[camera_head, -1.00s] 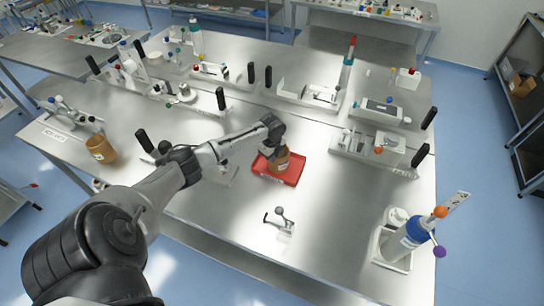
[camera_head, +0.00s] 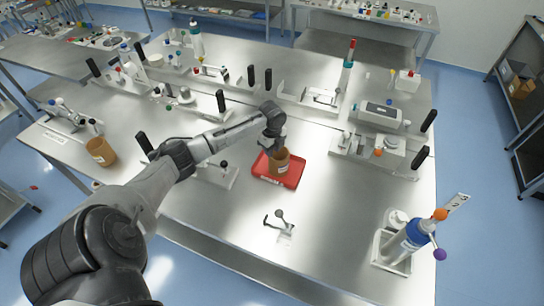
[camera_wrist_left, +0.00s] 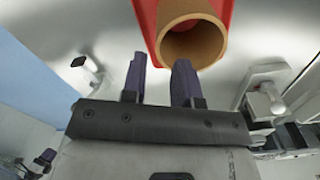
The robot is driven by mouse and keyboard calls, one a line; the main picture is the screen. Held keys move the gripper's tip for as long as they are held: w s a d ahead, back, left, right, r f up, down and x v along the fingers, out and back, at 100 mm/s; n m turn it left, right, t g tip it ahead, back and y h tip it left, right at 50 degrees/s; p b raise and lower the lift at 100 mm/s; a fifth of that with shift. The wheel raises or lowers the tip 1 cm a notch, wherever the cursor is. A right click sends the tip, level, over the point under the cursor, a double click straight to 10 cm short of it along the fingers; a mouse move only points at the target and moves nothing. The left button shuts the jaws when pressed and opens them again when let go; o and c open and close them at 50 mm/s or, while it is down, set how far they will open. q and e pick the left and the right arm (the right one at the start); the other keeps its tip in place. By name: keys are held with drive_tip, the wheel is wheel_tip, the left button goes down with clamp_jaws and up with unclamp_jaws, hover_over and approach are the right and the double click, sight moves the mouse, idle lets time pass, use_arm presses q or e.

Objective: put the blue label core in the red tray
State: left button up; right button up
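A brown tube-shaped core (camera_head: 281,163) with a pale label stands in the red tray (camera_head: 291,182) near the middle of the table. In the left wrist view its open end (camera_wrist_left: 193,42) shows against the red tray (camera_wrist_left: 146,14). My left gripper (camera_head: 280,147) is just above and behind this core in the head view. In the left wrist view its two fingers (camera_wrist_left: 160,70) are apart with nothing between them, and the core is beyond the tips. A second brown core (camera_head: 100,151) stands at the left side of the table. I cannot make out a blue label on either core. My right gripper is not in view.
A blue bottle (camera_head: 411,238) in a white stand is at the right front corner. A small lever fixture (camera_head: 281,222) stands in front of the tray. Several devices with black handles line the back and right.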

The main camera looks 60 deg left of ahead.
use_arm(q)
wheel_tip(320, 180, up, 6)
idle(0.4)
idle(0.4)
